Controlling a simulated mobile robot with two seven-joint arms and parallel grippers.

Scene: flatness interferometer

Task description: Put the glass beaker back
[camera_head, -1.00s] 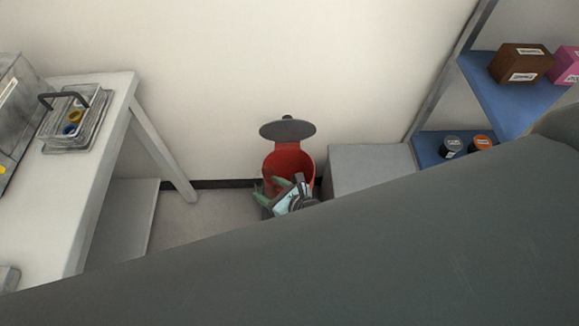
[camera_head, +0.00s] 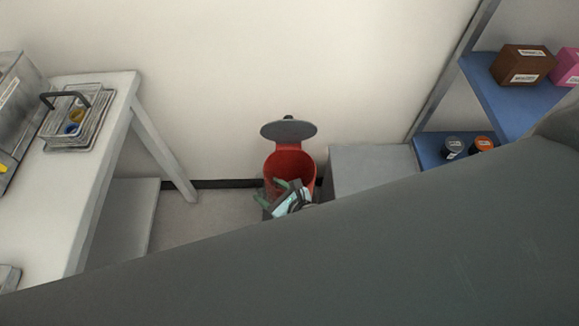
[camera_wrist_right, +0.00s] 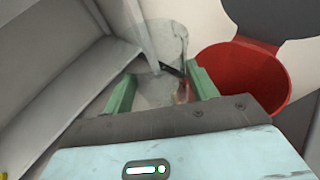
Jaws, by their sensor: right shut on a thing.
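My right gripper (camera_head: 267,191) is low in front of a red bin in the head view. Its two green fingers (camera_wrist_right: 161,82) also show in the right wrist view. They are shut on the glass beaker (camera_wrist_right: 165,42), a clear cylinder that stands out beyond the fingertips. In the wrist view the beaker is beside the red bin, to its left. In the head view I cannot make out the beaker clearly. My left gripper is not in view.
The red bin (camera_head: 290,163) has its grey lid (camera_head: 288,130) raised. A white table (camera_head: 110,100) at left bears a clear tray (camera_head: 88,130) with a dark handle. A grey box (camera_head: 372,165) stands right of the bin, near blue shelves (camera_head: 512,98) with boxes and jars.

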